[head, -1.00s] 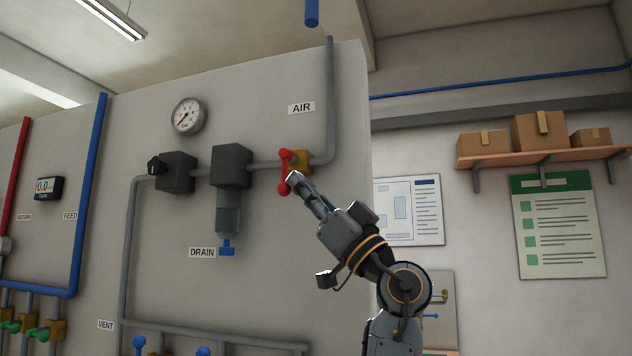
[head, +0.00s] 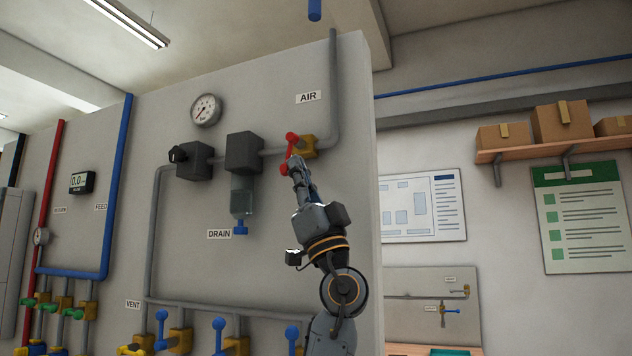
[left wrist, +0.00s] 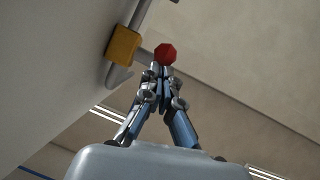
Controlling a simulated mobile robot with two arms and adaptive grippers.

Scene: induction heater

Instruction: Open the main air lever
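The main air lever (head: 291,140) is a red handle with rounded ends on a brass-coloured valve (head: 304,147), under the AIR label. The handle leans slightly, its upper end to the right. My left gripper (head: 297,164) is at the lower part of the handle and partly hides it. In the left wrist view, the fingertips (left wrist: 160,69) are together, just below a red handle end (left wrist: 166,54). I cannot tell whether they touch it. The yellow valve body (left wrist: 123,44) is left of them. My right gripper is not in view.
A grey pipe (head: 333,90) runs up from the valve. A dark filter block (head: 243,152) with a DRAIN bowl and a pressure gauge (head: 206,110) are to the left. The panel's right edge is close to my arm. Blue-handled valves (head: 219,335) stand below.

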